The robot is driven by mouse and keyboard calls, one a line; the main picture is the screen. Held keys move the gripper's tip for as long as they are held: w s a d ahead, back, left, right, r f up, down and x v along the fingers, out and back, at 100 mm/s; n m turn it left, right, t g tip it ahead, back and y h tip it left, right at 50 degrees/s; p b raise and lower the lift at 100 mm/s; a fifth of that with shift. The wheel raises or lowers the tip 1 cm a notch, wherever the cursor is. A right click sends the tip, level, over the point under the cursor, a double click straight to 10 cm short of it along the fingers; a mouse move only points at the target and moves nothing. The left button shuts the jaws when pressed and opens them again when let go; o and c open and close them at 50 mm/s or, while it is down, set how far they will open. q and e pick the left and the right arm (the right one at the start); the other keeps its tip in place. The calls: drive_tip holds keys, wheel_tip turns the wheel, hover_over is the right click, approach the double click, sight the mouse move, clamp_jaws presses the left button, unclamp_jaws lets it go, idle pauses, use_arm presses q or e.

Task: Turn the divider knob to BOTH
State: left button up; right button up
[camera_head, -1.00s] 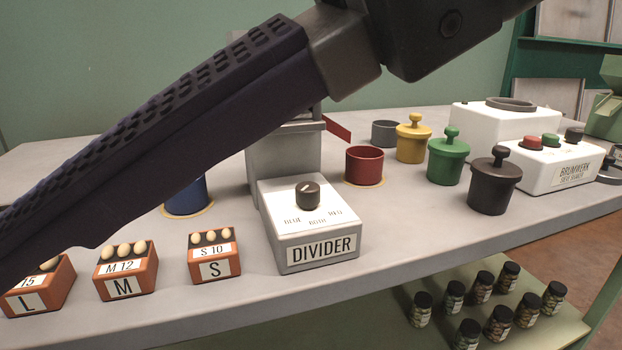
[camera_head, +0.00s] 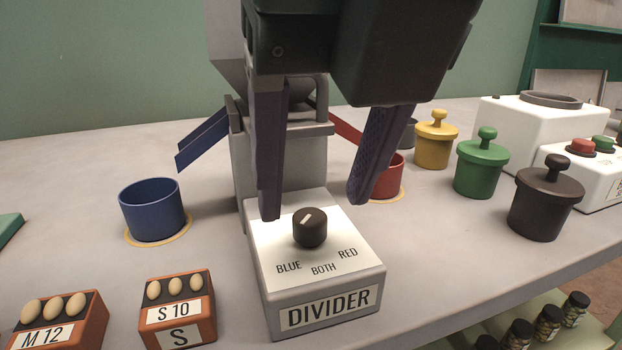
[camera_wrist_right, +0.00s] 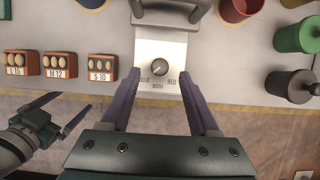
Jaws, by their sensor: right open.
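The divider box (camera_head: 345,285) is pale grey with labels BLUE, BOTH and RED on its sloped top. Its dark round knob (camera_head: 310,228) has a white line slanting from lower left to upper right; its lower-left end lies toward BLUE. The knob also shows in the right wrist view (camera_wrist_right: 159,68). My right gripper (camera_head: 314,208) is open and empty, its two purple fingers spread left and right of the knob, not touching it. My left gripper (camera_wrist_right: 58,112) shows at the left of the right wrist view, fingers apart and empty.
A blue cup (camera_head: 152,212) stands left, and a red cup (camera_head: 388,180) stands partly behind my right finger. Orange egg-like-nut boxes (camera_head: 178,310) are front left. Yellow (camera_head: 435,145), green (camera_head: 481,168) and black (camera_head: 544,205) lidded pots stand right, near a white machine (camera_head: 520,125).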

sight(310, 228)
drive_tip(key=shift+x, duration=1.35)
clamp_jaws()
